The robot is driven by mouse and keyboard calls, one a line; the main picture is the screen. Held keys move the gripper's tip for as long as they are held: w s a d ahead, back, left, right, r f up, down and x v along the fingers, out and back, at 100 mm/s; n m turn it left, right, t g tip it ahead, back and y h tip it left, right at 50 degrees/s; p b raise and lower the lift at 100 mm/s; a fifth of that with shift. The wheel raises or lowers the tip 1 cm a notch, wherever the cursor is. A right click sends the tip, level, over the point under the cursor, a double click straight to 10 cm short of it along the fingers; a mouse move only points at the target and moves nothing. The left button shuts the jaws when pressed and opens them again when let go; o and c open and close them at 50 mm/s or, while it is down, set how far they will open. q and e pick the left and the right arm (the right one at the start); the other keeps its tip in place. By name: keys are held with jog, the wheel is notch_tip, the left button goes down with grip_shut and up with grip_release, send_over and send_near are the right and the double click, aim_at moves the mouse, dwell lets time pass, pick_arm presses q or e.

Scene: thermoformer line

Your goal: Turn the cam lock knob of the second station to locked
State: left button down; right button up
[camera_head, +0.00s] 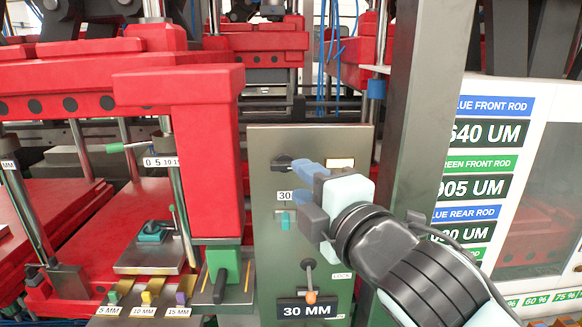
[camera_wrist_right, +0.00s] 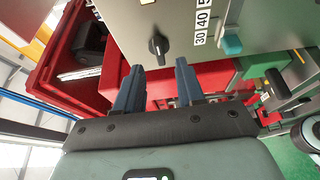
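A grey upright panel (camera_head: 265,255) stands in the middle of the head view. It carries a black knob (camera_head: 281,163) near its top, which also shows in the right wrist view (camera_wrist_right: 158,45). Lower on the panel is a lever with an orange tip (camera_head: 310,297), beside a small label that seems to read LOCK (camera_head: 341,276). I cannot tell for certain which one is the cam lock knob. My right gripper (camera_head: 288,183) is open and empty in front of the panel. In the wrist view its blue fingertips (camera_wrist_right: 160,75) point toward the black knob, apart from it. My left gripper is out of view.
A green-based clamp (camera_head: 222,262) is at the lower left.

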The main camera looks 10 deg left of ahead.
aim_at(287, 168)
jog(key=x, duration=0.5)
jog(key=shift+p, duration=0.35)
jog(key=shift+d, duration=0.1)
grip_shut()
